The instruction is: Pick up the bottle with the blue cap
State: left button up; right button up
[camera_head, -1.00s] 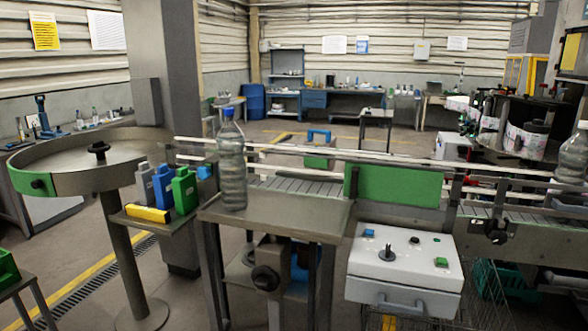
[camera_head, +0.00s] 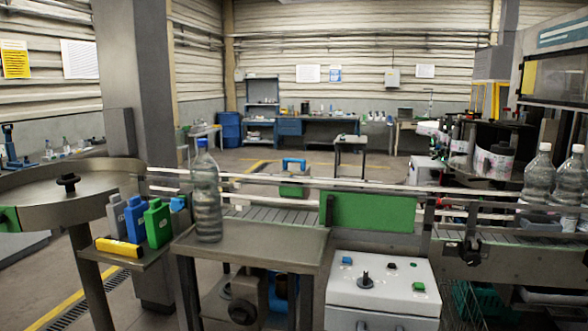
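The bottle with the blue cap (camera_head: 206,195) is clear and ribbed. It stands upright on the left part of a small metal table (camera_head: 262,250), in front of the conveyor. Neither of my grippers shows in the head view.
A conveyor with rails (camera_head: 270,214) and a green panel (camera_head: 368,212) runs behind the table. Grey, blue and green containers (camera_head: 158,223) and a yellow item (camera_head: 118,247) sit on a shelf to the left. A round turntable (camera_head: 40,188) stands further left. A white control box (camera_head: 385,285) is at right.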

aim_at(205, 172)
jog(key=i+u, duration=0.75)
jog(key=i, duration=0.15)
jog(key=i+l+u, duration=0.25)
jog(key=i+u, duration=0.15)
